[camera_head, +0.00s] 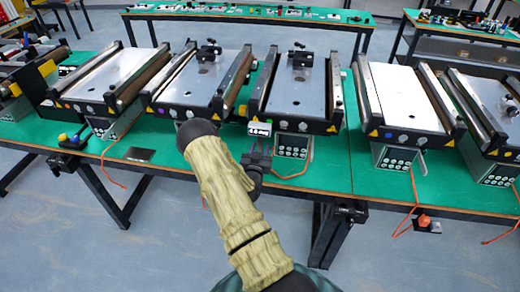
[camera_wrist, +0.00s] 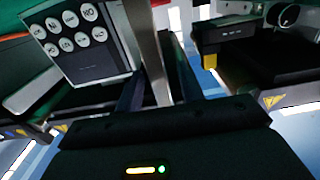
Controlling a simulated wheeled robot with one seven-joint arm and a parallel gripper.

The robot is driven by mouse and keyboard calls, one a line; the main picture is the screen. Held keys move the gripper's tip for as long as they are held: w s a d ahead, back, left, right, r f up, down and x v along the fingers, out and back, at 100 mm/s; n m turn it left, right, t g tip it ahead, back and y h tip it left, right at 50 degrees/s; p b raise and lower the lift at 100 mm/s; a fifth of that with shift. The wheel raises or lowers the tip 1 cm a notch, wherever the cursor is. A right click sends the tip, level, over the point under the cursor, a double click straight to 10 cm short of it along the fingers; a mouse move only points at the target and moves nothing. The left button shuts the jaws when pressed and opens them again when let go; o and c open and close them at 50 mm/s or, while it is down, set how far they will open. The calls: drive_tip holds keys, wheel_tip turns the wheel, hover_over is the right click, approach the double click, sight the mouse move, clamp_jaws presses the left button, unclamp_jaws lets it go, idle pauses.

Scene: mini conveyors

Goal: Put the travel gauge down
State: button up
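My gripper (camera_head: 257,158) is at the front edge of the green table, below the middle conveyors. Its fingers (camera_wrist: 160,85) stand on either side of a grey metal bar in the wrist view, which I take to be part of the travel gauge (camera_wrist: 147,45). In the head view a small pale display with dark digits (camera_head: 260,129) shows just beyond the fingertips, in front of a conveyor's end; it looks like the gauge's readout. The rest of the gauge is hidden or too dark to make out.
Several mini conveyors stand in a row on the green table (camera_head: 335,185). A keypad box (camera_head: 293,146) is close to my gripper and also shows in the wrist view (camera_wrist: 75,35). Orange cables hang over the front edge. A dark flat plate (camera_head: 140,154) lies at left.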

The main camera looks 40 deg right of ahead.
drive_tip(key=shift+r, duration=0.1)
drive_tip(key=b+v, duration=0.2)
drive_tip(key=v, duration=1)
drive_tip(key=shift+b, duration=0.3)
